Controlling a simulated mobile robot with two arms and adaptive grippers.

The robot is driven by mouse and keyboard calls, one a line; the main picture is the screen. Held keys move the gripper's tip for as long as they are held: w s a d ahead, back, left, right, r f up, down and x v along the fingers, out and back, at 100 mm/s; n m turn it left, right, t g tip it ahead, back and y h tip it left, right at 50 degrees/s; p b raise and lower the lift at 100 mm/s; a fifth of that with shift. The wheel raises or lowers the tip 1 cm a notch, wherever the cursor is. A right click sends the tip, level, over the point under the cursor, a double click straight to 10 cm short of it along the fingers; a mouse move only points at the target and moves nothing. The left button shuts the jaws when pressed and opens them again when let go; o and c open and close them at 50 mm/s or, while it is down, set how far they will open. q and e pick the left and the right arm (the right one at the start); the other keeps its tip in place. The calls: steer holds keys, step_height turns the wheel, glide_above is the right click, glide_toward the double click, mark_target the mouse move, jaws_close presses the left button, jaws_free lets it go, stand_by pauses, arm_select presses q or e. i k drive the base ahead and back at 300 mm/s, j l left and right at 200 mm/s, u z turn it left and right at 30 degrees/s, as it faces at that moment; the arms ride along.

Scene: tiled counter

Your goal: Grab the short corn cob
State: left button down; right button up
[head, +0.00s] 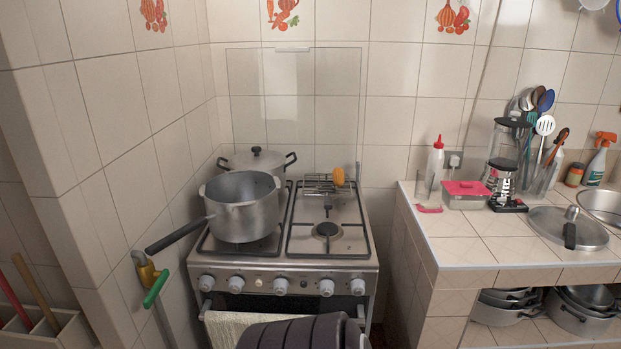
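A short yellow-orange piece that looks like the corn cob (339,177) is at the back right of the stove (310,252). It stands at the right end of a small wire grill rack (318,187) over the back right burner. Only one such piece shows. Its lower end is too small to make out clearly. Neither of my grippers is in view. A dark grey rounded part at the bottom centre appears to be mine.
A large pot (242,222) with a long black handle sits at the stove's front left, with a lidded pot (256,163) behind it. The front right burner (327,230) is clear. The tiled counter (470,249) at right holds a red-capped bottle (435,165), a pink-lidded box (466,196) and a lid (567,228).

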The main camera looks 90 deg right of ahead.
mark_target(339, 179)
steer(key=i+z, duration=0.1)
steer(key=z, duration=0.65)
steer(key=i+j+z, duration=0.1)
steer(key=z, duration=0.3)
